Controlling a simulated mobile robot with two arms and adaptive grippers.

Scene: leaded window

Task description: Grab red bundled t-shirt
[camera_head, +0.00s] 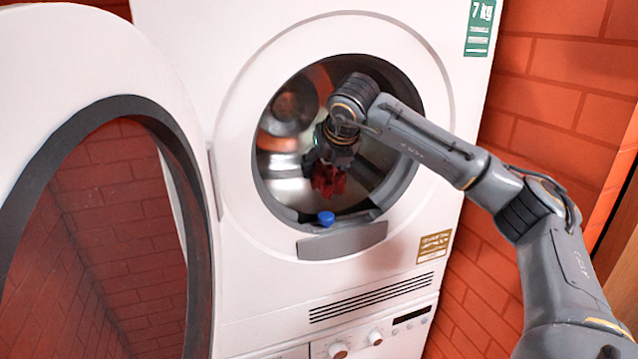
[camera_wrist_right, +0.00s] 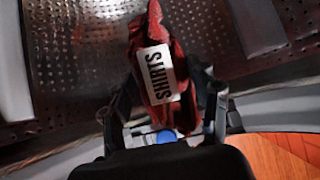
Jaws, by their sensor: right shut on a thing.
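The red bundled t-shirt (camera_head: 328,181) is inside the drum opening of the white machine, near the front lower rim. In the right wrist view the red t-shirt (camera_wrist_right: 178,60) shows a white label reading "SHIRTS". My right gripper (camera_head: 330,168) reaches into the opening from the right and is shut on the t-shirt. In the right wrist view its fingers (camera_wrist_right: 168,112) stand on either side of the bundle. My left gripper is not in view.
The white machine (camera_head: 400,240) has its round door (camera_head: 100,65) swung open to the left. A blue cap-like thing (camera_head: 326,218) is at the lower rim of the opening. A red brick wall (camera_head: 560,90) stands close on the right.

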